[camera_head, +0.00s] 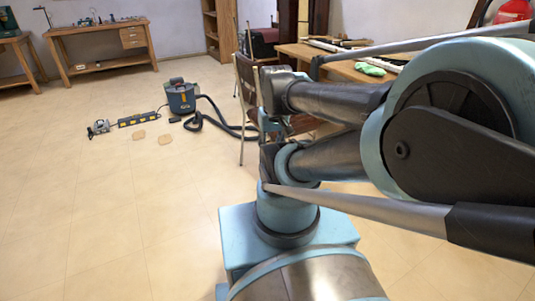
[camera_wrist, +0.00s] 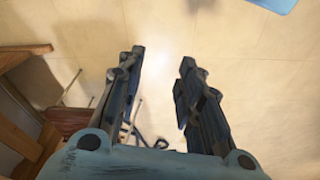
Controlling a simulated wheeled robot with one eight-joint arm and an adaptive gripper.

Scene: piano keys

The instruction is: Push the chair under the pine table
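The chair (camera_head: 245,80), with a thin metal frame and a brown back, stands in the middle of the head view. My arm hides much of its seat and lower part. The pine table (camera_head: 343,66) is behind and to the right of it, partly covered by my arm. My gripper (camera_wrist: 162,57) is open and empty in the wrist view, its two fingers apart above the tile floor. Brown wood and thin metal legs show left of the fingers; the brown piece (camera_wrist: 72,120) looks like part of the chair, but I cannot tell for certain.
A workbench (camera_head: 103,46) stands at the back left. The floor at the front left is clear.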

